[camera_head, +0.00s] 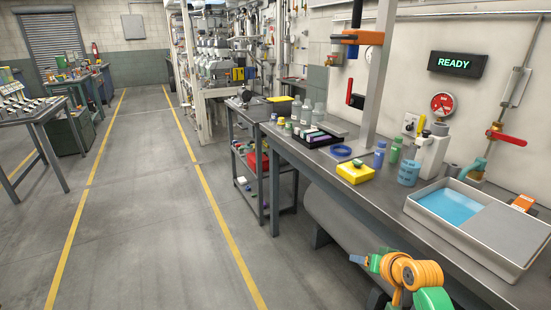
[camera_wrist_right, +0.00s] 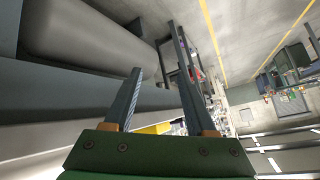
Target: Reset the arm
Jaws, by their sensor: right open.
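My right arm (camera_head: 412,274), orange and green, comes in at the bottom right of the head view, in front of the workbench edge. Its gripper (camera_head: 357,260) points left, off the bench's front side and over the open space by the grey cylinder. In the right wrist view my right gripper (camera_wrist_right: 155,50) has its two dark fingers apart with nothing held between them. My left gripper is in neither view.
A long workbench (camera_head: 470,274) runs along the right wall. It carries a grey tray with blue liquid (camera_head: 447,205), a yellow block (camera_head: 355,173), bottles and a pump. A large grey cylinder (camera_head: 335,224) lies beneath. The floor aisle (camera_head: 150,200) at left is clear.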

